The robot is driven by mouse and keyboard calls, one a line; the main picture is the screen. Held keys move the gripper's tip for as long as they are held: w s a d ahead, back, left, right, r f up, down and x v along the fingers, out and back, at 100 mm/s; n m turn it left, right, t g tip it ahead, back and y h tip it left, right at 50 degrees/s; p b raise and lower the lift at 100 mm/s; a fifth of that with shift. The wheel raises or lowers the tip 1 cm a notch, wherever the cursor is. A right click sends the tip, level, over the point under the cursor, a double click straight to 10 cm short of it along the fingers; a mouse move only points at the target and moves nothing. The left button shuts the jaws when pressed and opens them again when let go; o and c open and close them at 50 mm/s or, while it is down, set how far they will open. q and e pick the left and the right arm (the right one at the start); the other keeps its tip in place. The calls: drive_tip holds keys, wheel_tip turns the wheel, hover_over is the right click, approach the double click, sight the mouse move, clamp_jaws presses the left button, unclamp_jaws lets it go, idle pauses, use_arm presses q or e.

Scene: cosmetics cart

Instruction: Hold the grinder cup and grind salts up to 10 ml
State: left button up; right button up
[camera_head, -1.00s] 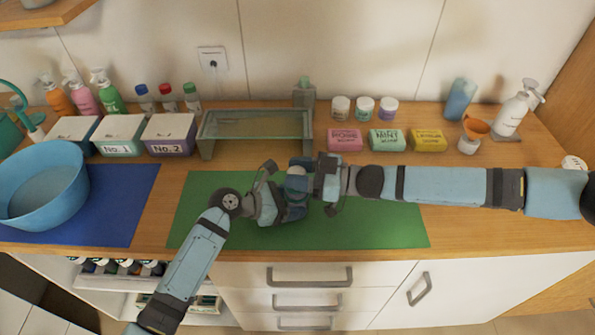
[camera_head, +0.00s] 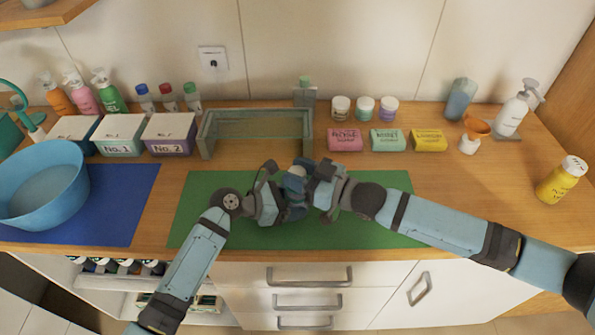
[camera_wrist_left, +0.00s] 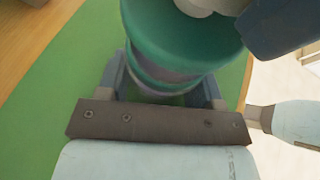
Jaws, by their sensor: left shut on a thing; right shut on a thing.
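The grinder cup (camera_wrist_left: 165,70) is teal and grey in the left wrist view, upright between the fingers of my left gripper (camera_wrist_left: 160,88), which is shut on it. In the head view my left gripper (camera_head: 284,208) is over the green mat (camera_head: 375,225), and the cup is mostly hidden. My right gripper (camera_head: 304,172) is shut at the top of the grinder, just above and beside the left one. A whitish grinder top (camera_wrist_left: 205,5) shows inside the cup's rim. The salt level and any 10 ml mark are not visible.
Pink, mint and yellow soap boxes (camera_head: 387,140) stand behind right. A blue basin (camera_head: 42,190) is on the blue mat at left. A yellow bottle (camera_head: 562,182) stands far right.

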drive_tip(key=o, duration=0.9)
drive_tip(key=shift+o, duration=0.2)
drive_tip(key=shift+d, duration=0.1)
drive_tip(key=v, duration=1.1)
drive_tip(key=shift+s+d, duration=0.25)
drive_tip(key=shift+d, duration=0.05)
